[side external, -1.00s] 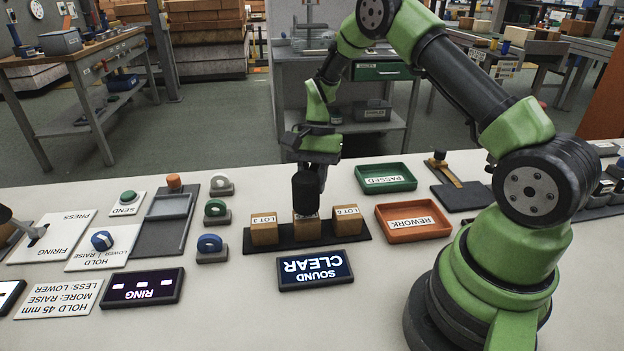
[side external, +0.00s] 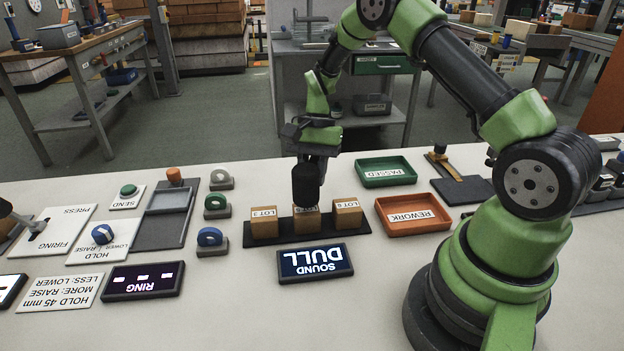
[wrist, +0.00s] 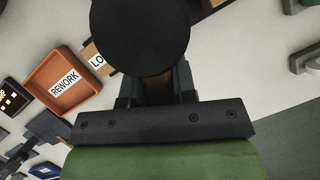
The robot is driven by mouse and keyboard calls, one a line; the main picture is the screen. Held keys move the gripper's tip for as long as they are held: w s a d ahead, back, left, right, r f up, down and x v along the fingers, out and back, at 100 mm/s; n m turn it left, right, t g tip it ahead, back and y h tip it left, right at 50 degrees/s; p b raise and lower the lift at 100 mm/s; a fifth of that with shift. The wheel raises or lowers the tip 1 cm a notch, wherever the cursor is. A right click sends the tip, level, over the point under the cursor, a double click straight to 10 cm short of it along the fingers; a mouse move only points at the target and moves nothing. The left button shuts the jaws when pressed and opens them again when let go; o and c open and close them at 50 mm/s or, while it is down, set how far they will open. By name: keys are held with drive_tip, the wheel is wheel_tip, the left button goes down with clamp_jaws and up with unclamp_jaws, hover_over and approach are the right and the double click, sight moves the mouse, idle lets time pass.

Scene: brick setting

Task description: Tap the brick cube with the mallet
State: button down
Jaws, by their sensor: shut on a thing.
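Three tan brick cubes stand in a row on a black strip (side external: 283,238): the LOT 3 cube (side external: 264,226), a middle cube (side external: 306,226) and the LOT 6 cube (side external: 347,217). My gripper (side external: 316,153) is shut on the mallet (side external: 306,185), whose black head is down at the top of the middle cube and partly covers its label. I cannot tell whether they touch. In the wrist view the round black mallet head (wrist: 140,35) hides the middle cube; part of a labelled cube (wrist: 97,60) shows beside it. The SOUND display (side external: 315,262) reads DULL.
A green PASSED tray (side external: 385,164) and an orange REWORK tray (side external: 436,228), both empty, lie right of the cubes. Ring stands (side external: 212,246), a RING display (side external: 143,280) and a SEND button (side external: 128,190) are to the left.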

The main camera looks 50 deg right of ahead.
drive_tip(key=shift+r, duration=2.5)
